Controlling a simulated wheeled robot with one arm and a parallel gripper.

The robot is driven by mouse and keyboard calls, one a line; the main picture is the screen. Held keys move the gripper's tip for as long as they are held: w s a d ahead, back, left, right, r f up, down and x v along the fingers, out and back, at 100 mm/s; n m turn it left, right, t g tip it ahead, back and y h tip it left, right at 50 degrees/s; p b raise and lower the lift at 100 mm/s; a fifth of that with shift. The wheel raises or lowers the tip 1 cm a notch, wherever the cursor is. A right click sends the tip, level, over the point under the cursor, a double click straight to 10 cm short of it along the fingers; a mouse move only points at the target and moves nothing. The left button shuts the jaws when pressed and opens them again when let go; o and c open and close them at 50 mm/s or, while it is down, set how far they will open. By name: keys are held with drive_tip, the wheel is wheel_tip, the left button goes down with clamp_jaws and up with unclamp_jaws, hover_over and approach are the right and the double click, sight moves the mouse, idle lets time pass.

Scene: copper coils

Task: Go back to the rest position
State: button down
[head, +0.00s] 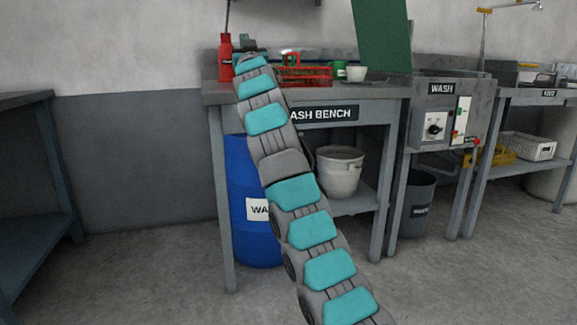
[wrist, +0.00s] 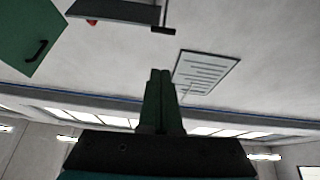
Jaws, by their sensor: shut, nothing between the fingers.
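My gripper (wrist: 160,75) points at the upper wall in the wrist view, its two green fingers together with nothing between them. In the head view my arm, grey with teal pads, stretches up from the bottom right to the wash bench (head: 390,95). Its far end is over the left part of the bench top, and the fingers are hard to make out there. The arm hides part of the bench front and of the blue barrel.
On the bench stand a red bottle (head: 225,58), a red basket (head: 306,75), a green mug (head: 340,69) and a white cup (head: 356,73). A blue barrel (head: 240,180) and a grey bucket (head: 339,172) are below. The floor (head: 130,270) at left is clear.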

drive_tip(key=w+d+f+m+g+h, duration=0.2)
drive_tip(key=d+f+g+h, duration=0.5)
drive_tip(key=d+f, duration=0.7)
drive_tip(key=s+d+f+m+g+h, duration=0.1)
drive_tip(key=s+d+f+g, duration=0.3)
drive_tip(key=s+d+f, duration=0.35)
drive_tip(key=s+d+f+g+h, duration=0.1)
drive_tip(key=s+d+f+g, duration=0.3)
drive_tip(key=s+f, duration=0.5)
drive_tip(key=s+f+g+y, duration=0.1)
drive_tip(key=s+f+g, duration=0.2)
drive_tip(key=s+f, duration=0.9)
drive_tip(key=s+f+g+y, duration=0.1)
drive_tip(key=s+f+g, duration=0.3)
drive_tip(key=s, duration=1.6)
drive_tip(key=s+f+g+y, duration=0.1)
drive_tip(key=s+f+g, duration=0.2)
drive_tip(key=s+f, duration=0.9)
drive_tip(key=s+r+p, duration=0.4)
drive_tip(key=r+p, duration=1.1)
drive_tip(key=r, duration=0.4)
drive_tip(key=shift+s+d, duration=0.2)
drive_tip(key=shift+d, duration=0.2)
